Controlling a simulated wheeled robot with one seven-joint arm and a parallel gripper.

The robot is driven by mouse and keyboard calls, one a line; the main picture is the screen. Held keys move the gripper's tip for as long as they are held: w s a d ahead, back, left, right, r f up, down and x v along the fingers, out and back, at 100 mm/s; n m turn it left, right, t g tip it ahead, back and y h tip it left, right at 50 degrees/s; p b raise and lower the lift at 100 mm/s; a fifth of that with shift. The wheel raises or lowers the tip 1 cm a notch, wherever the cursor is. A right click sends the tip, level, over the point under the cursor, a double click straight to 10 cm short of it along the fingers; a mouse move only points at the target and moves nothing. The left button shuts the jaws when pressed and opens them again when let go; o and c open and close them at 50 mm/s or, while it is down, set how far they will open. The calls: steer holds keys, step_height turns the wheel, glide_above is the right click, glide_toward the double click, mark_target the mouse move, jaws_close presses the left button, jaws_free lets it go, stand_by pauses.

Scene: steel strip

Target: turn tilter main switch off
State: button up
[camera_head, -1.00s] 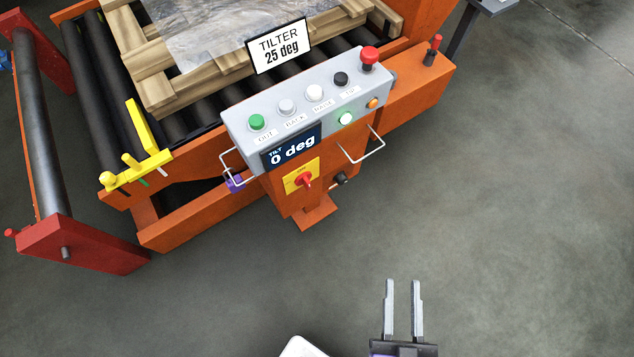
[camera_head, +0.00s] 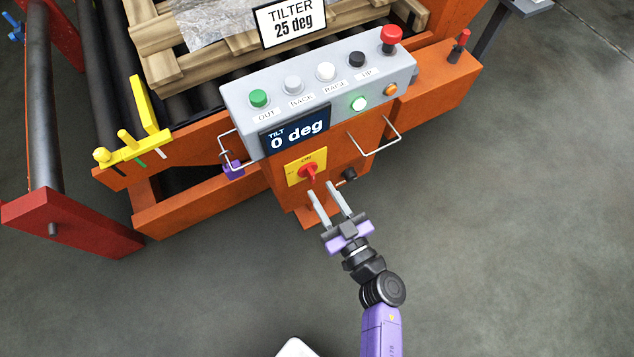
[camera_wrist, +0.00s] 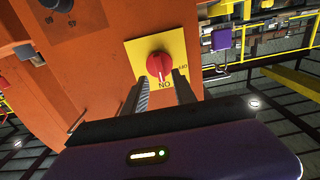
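The tilter main switch is a red rotary knob (camera_head: 309,173) on a yellow plate (camera_head: 293,181) on the orange pedestal, below the grey control box. "ON" is printed on the plate. In the wrist view the red knob (camera_wrist: 159,66) shows its pointer towards the ON mark. My gripper (camera_head: 323,189) is open, its two fingers apart and pointing at the switch from below and in front. In the wrist view the fingers reach up towards the knob with nothing held between them. I cannot tell whether either finger touches the knob.
The grey control box (camera_head: 235,97) carries several buttons, a red mushroom button (camera_head: 390,36), a lit green lamp (camera_head: 358,103) and a display (camera_head: 268,146) reading 0 deg. Wire guards (camera_head: 383,151) stick out on both sides. A black knob (camera_head: 349,174) sits close right of the fingers. Floor is clear below right.

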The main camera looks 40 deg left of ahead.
mark_target(314, 179)
steer(key=shift+b+x, duration=0.4)
steer(key=shift+x, duration=1.55)
jaws_close()
